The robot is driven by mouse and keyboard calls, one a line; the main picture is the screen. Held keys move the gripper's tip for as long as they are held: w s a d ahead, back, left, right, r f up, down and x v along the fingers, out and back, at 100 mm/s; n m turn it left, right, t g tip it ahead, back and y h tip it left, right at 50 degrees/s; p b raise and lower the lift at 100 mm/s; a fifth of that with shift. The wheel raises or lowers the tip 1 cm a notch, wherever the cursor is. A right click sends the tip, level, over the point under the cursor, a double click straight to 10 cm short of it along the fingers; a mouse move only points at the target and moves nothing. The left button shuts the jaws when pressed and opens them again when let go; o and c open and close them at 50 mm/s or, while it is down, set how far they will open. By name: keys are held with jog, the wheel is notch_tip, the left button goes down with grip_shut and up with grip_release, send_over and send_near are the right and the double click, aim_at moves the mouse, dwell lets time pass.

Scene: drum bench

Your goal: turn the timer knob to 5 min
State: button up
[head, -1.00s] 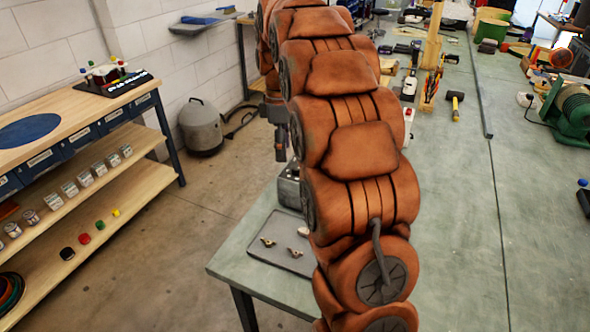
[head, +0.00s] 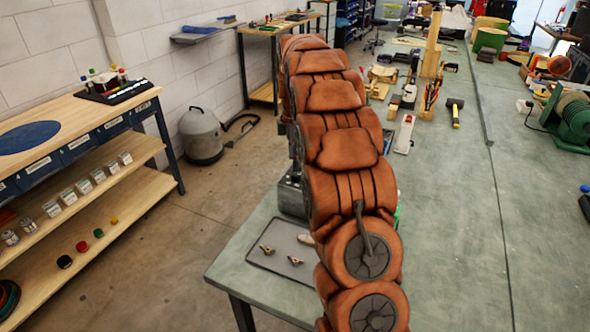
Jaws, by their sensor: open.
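I cannot make out the timer knob in the head view. A grey metal box (head: 291,195) stands at the left edge of the green bench, partly hidden behind my orange-covered arm. Its face is too small and too covered to show a knob or a setting. My gripper is hidden behind my arm, so I cannot see its fingers or how far it is from the box.
A grey tray (head: 262,252) with small brass parts lies on the green bench (head: 450,230) before the box. A hammer (head: 455,110) and other tools lie farther back. A green machine (head: 570,118) stands right. A grey vacuum (head: 201,135) stands on the floor.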

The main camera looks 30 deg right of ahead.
aim_at(296, 173)
jog(key=shift+s+f+p, duration=0.15)
jog(key=shift+f+p, duration=0.4)
jog(key=shift+f, duration=1.65)
grip_shut()
